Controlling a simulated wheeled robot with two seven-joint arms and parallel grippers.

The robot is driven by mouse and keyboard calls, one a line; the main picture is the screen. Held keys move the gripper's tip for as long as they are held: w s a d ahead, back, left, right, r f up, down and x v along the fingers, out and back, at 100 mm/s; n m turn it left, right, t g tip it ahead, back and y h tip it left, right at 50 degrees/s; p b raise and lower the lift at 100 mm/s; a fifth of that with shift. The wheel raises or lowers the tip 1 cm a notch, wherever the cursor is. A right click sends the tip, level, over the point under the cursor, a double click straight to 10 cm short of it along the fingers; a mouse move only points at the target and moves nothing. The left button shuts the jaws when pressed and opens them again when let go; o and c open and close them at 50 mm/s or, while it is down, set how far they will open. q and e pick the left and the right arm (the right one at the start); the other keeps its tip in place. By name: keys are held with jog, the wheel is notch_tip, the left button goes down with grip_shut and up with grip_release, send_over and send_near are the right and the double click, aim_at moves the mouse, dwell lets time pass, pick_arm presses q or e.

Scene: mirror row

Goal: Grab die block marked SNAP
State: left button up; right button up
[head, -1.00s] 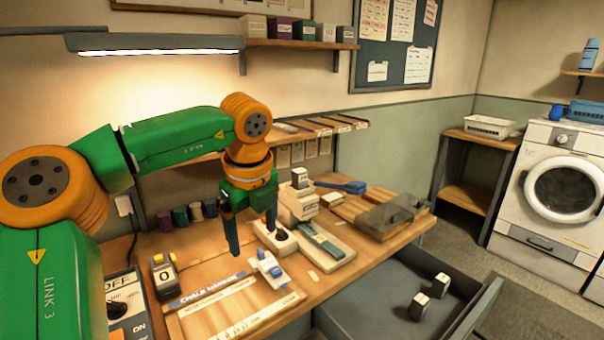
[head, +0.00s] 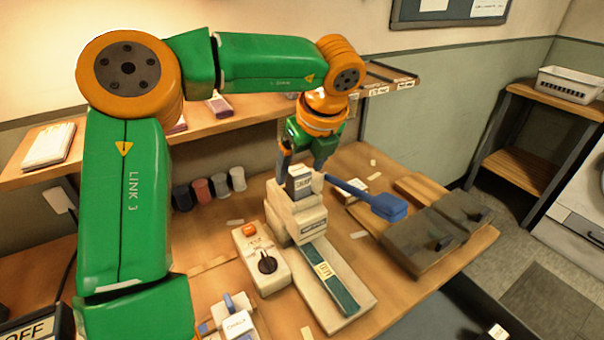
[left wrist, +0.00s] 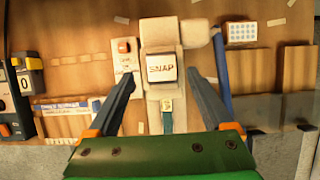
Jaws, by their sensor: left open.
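The die block marked SNAP (left wrist: 161,68) is a small pale block with dark sides. It sits on top of the beige stepped press (head: 297,218) in the head view, where the block (head: 299,184) also shows. My left gripper (head: 301,168) is open above the press, with its fingers close to the block. In the left wrist view my left gripper (left wrist: 161,77) has one finger on each side of the block, with a gap on both sides. My right gripper is not in view.
A blue-handled tool (head: 372,199) lies just right of the press. A switch box (head: 262,262) with an orange button and dark knob stands left of it. A shelf (head: 190,133) runs along the wall behind.

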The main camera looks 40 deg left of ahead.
aim_at(300, 172)
pick_arm(q)
jog(key=x, duration=0.4)
jog(key=shift+w+p, duration=0.1)
jog(key=shift+p, duration=0.3)
jog(key=shift+w+a+f, duration=0.2)
jog(key=shift+s+d+r, duration=0.15)
jog(key=shift+d+r, duration=0.05)
jog(key=c, duration=0.6)
grip_shut()
